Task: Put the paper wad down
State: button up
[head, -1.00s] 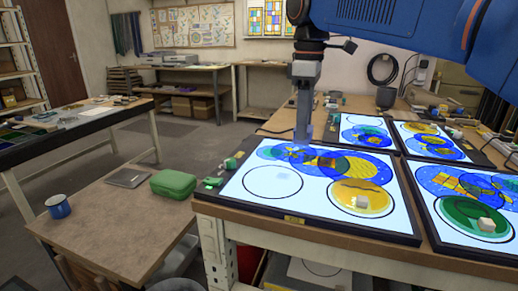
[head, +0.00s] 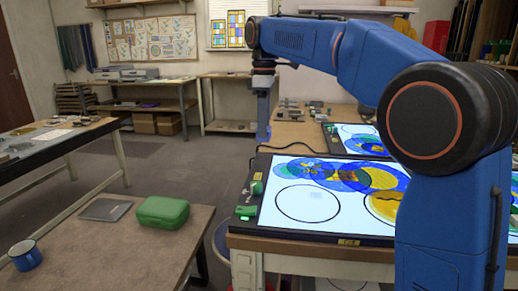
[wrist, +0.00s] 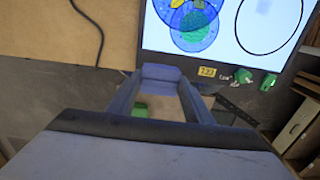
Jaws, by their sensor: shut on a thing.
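My gripper (head: 263,138) hangs pointing down near the back left corner of the near light panel (head: 268,212). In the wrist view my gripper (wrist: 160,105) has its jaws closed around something. A tan patch with a green spot (wrist: 142,109) shows between the fingers. I take it to be the paper wad, but its outline is unclear. In the head view the wad is hidden or too small to make out. The near panel bears painted blue and yellow circles and an empty black ring.
A bin (head: 222,240) stands partly hidden between the tables. Another light panel (head: 348,133) lies behind. Open floor lies left of the gripper.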

jog(key=shift+f, duration=3.25)
jog(key=shift+f, duration=0.15)
jog(key=o, duration=1.1)
notch_tip(320, 180, up, 12)
jog(key=shift+f, duration=0.1)
jog(key=shift+r, duration=0.25)
